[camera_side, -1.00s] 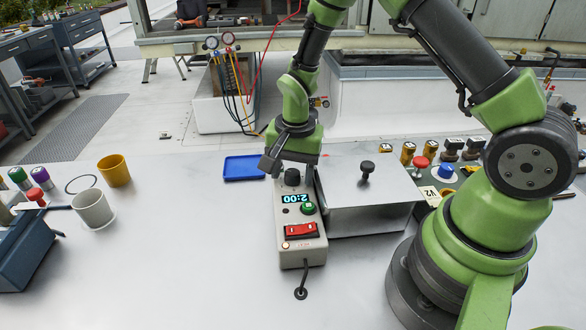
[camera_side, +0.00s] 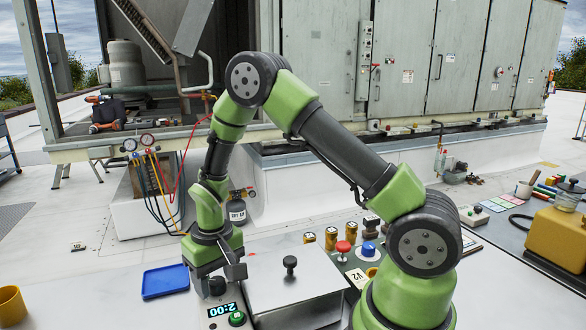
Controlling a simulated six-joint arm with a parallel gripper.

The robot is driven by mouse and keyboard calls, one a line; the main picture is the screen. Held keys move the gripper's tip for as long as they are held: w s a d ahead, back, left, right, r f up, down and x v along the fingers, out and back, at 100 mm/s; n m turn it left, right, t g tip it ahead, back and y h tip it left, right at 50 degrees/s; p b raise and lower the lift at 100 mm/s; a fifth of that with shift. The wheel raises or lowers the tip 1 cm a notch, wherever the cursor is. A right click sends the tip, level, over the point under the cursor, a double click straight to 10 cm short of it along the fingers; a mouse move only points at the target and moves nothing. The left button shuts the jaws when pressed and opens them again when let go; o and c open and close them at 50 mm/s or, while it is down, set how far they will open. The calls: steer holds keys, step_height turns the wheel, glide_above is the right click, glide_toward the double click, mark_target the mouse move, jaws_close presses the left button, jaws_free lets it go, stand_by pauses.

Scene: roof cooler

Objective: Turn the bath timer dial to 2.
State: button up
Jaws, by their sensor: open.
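The bath timer (camera_side: 222,318) is a pale box at the bottom edge of the picture, cut off by it. Its lit display (camera_side: 221,309) reads 2:00. A green button (camera_side: 237,319) is beside the display. The black dial (camera_side: 217,287) is at the far end of the box. My gripper (camera_side: 217,275) is over the dial, pointing down, with its jaws open. The dial shows between the two fingers in the picture; I cannot tell whether they touch it. The dial's pointer mark is not visible.
A metal lidded bath (camera_side: 285,275) with a black knob stands close on the right of the timer. A blue tray (camera_side: 165,281) lies to the left, and a yellow cup (camera_side: 12,307) is at the left edge. Brass parts and red and blue knobs (camera_side: 343,247) stand behind right.

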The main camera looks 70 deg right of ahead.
mark_target(215, 279)
steer(key=n, duration=1.1)
steer(key=shift+n, duration=0.4)
steer(key=n, duration=0.3)
steer(key=shift+g, duration=0.3)
steer(key=s+a+r+m+t, duration=0.15)
steer(key=s+r+m, duration=0.25)
steer(key=r, duration=0.7)
steer(key=s+a+r+m+t, duration=0.1)
steer(key=s+r+m+t, duration=0.25)
steer(key=r, duration=0.75)
steer(key=s+a+r+m+t+y, duration=0.1)
steer(key=s+r+m+t, duration=0.1)
steer(key=s+m, duration=0.4)
steer(key=shift+s+a+r+m+t+y, duration=0.3)
steer(key=shift+s+r+m, duration=0.1)
steer(key=shift+s, duration=1.25)
